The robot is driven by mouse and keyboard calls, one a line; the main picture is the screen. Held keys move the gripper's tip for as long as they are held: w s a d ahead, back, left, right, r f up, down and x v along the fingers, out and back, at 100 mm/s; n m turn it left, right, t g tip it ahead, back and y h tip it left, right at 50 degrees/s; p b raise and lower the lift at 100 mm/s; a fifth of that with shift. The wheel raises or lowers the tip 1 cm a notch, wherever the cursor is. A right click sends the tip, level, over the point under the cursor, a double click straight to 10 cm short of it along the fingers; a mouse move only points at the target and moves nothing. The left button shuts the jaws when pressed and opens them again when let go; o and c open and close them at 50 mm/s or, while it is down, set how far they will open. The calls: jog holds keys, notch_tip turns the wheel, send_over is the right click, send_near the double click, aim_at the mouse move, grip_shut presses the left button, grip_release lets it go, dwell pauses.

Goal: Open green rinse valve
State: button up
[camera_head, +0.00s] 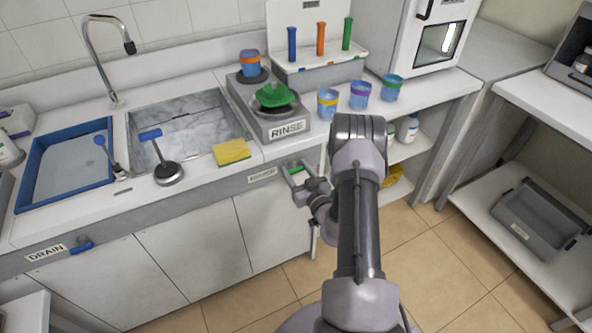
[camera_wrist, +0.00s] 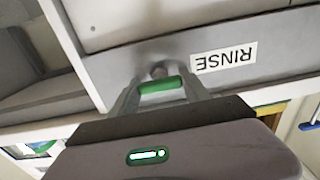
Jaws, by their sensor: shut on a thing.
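The green rinse valve handle (camera_head: 297,170) is on the front panel below the counter, right of a small label (camera_head: 262,175). In the wrist view the green handle (camera_wrist: 160,86) lies roughly level across the picture, beside an upside-down RINSE label (camera_wrist: 224,57). My gripper (camera_wrist: 161,91) is shut on the handle, with one finger at each end of it. In the head view my gripper (camera_head: 299,177) reaches the panel from the right, and my wrist hides part of the area below. I cannot tell from the handle whether the valve is open.
A yellow sponge (camera_head: 232,152) lies by the sink (camera_head: 185,125). A blue DRAIN handle (camera_head: 82,247) is far left. Floor (camera_head: 412,258) is clear at right.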

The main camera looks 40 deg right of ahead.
jog(key=shift+n, duration=0.3)
jog(key=n+p, duration=0.1)
jog(key=n, duration=0.2)
jog(key=shift+a+n+p, duration=0.1)
jog(key=shift+n+p, duration=0.2)
jog(key=shift+n, duration=0.1)
jog(key=n, duration=0.4)
jog(key=shift+p, duration=0.4)
jog(key=n, duration=0.5)
jog(key=shift+f, duration=0.1)
jog(key=shift+n, duration=2.2)
jog(key=o, duration=1.4)
